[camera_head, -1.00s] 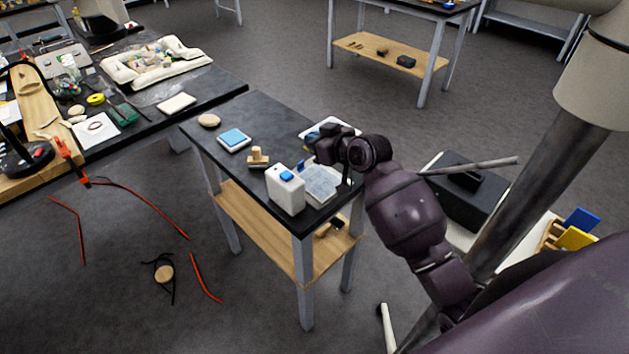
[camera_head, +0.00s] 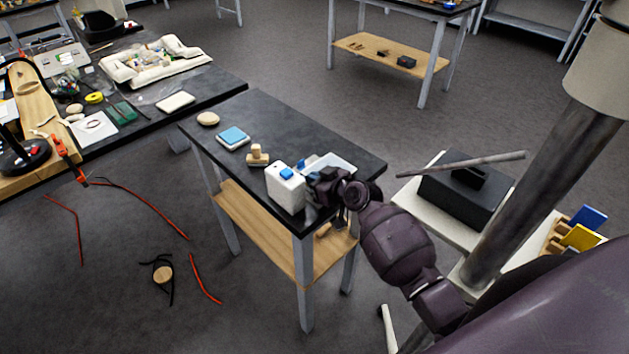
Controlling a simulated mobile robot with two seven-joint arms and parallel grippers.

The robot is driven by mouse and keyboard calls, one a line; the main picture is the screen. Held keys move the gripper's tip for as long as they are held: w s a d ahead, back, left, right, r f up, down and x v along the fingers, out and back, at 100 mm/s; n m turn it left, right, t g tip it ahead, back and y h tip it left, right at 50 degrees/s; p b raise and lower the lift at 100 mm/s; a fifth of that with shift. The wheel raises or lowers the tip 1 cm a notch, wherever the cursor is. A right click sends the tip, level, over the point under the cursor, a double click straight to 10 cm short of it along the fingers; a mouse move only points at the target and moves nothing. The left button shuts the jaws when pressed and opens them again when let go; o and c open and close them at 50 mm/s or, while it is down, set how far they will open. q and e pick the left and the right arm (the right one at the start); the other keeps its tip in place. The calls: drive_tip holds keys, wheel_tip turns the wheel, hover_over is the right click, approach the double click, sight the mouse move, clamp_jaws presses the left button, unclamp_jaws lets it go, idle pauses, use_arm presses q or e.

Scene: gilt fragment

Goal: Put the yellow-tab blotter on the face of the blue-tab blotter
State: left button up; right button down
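My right gripper (camera_head: 328,193) is low over the near right part of the small dark table. A pale flat piece (camera_head: 337,161) sticks out behind it and has moved along with it, so I take it as held; it looks like the yellow-tab blotter, though no yellow tab shows. A small blue tab (camera_head: 299,166) shows just left of the pale piece, by the white box. It seems to belong to the blue-tab blotter, whose face is hidden behind the gripper and the box. I cannot tell whether the two blotters touch. My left gripper is out of view.
The white box (camera_head: 284,190) with a blue top stands close left of the gripper. A wooden stamp (camera_head: 257,156), a blue-topped pad (camera_head: 233,137) and a round disc (camera_head: 207,119) lie farther left. The table's (camera_head: 300,125) back right is clear. A rack with coloured boards (camera_head: 580,237) stands at right.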

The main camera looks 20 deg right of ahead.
drive_tip(key=shift+f, duration=0.1)
drive_tip(key=c, duration=1.3)
unclamp_jaws()
drive_tip(key=shift+c, duration=0.2)
drive_tip(key=shift+s+r, duration=0.1)
drive_tip(key=shift+r, duration=0.1)
drive_tip(key=v, duration=0.7)
drive_tip(key=shift+s, duration=0.1)
drive_tip(key=s+f+m+h, duration=0.1)
drive_tip(key=s+f, duration=0.2)
drive_tip(key=s, duration=0.4)
drive_tip(key=s+a+f+m+g+h, duration=0.1)
drive_tip(key=s+f, duration=0.3)
drive_tip(key=s, duration=0.4)
drive_tip(key=s+f+h, duration=0.2)
drive_tip(key=s+f, duration=0.1)
drive_tip(key=s, duration=0.5)
drive_tip(key=shift+a+f+m+h, duration=0.2)
drive_tip(key=shift+a+m+h, duration=0.1)
drive_tip(key=shift+m+h, duration=0.1)
drive_tip(key=shift+s, duration=0.15)
